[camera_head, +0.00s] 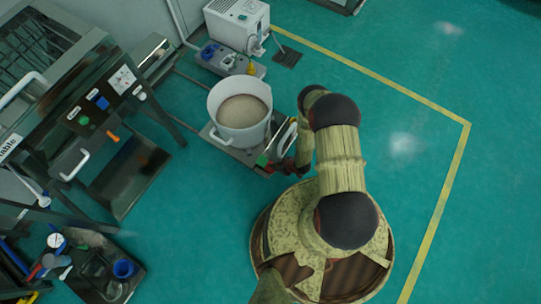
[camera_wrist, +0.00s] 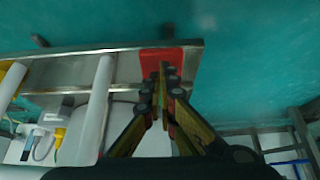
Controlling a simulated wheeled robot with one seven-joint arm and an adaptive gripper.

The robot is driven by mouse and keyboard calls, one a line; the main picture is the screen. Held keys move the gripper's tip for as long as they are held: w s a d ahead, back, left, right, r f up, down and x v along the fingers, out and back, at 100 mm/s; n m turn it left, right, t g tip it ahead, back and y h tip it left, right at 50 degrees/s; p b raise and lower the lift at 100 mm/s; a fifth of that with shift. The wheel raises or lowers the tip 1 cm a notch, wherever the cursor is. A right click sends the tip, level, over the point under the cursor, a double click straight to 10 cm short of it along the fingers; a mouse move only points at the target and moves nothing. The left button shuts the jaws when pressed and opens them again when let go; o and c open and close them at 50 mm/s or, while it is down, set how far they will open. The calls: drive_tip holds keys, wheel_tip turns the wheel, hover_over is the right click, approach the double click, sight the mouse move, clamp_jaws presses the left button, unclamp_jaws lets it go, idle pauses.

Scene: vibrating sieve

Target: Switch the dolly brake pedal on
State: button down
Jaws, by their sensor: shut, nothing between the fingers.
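The dolly (camera_head: 215,133) is a low metal platform on the floor, carrying a white pot. A small green patch (camera_head: 262,160) shows at its front corner in the head view, beside my gripper. In the wrist view, a red pedal-like plate (camera_wrist: 152,57) sits at the end of the dolly's metal frame (camera_wrist: 120,67). My gripper (camera_wrist: 164,67) is shut and empty, its fingertips overlapping the red plate in the picture. I cannot tell whether they touch it. In the head view my arm and the dolly's corner partly hide the gripper. The pedal's brake position is unclear.
The pot (camera_head: 240,137) holds beige powder. A dark machine with a control panel (camera_head: 100,100) stands left, with a tool tray (camera_head: 105,270) below it. A white device (camera_head: 237,22) stands behind. The green floor (camera_head: 420,130) on the right is free inside a yellow line.

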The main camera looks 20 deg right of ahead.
drive_tip(key=shift+r, duration=0.1)
drive_tip(key=shift+w+a, duration=0.1)
drive_tip(key=shift+w+a+r, duration=0.3)
drive_tip(key=shift+w+a, duration=0.05)
drive_tip(key=shift+w, duration=0.2)
